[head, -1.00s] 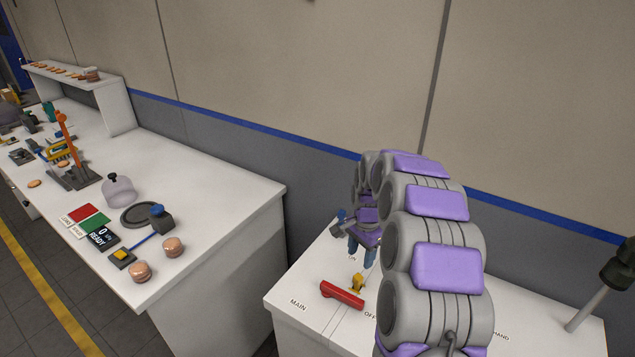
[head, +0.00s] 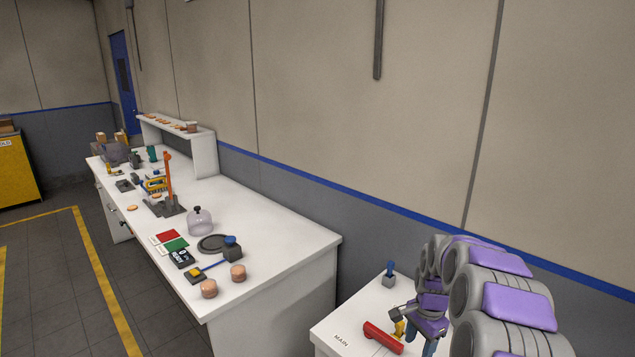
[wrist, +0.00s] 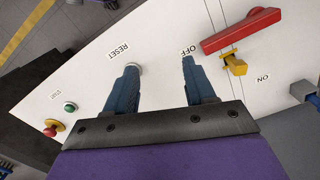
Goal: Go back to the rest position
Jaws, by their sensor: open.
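My gripper (head: 420,339) is at the lower right of the head view, over the white cabinet top (head: 345,322). In the wrist view my gripper (wrist: 157,76) has its two blue fingers spread apart with nothing between them. The fingers point at the panel near the words RESET and OFF. A red lever handle (head: 383,337) lies to the left of the gripper in the head view. The red handle (wrist: 241,30) and its yellow part (wrist: 235,64) are to the right of the fingers in the wrist view, apart from them.
A blue-knobbed grey switch (head: 389,275) stands on the cabinet behind the gripper. A green button (wrist: 70,107) and a red button (wrist: 52,128) sit at the panel's left. A long white bench (head: 290,235) with biscuits and tools stands left; open floor (head: 55,290) lies beyond.

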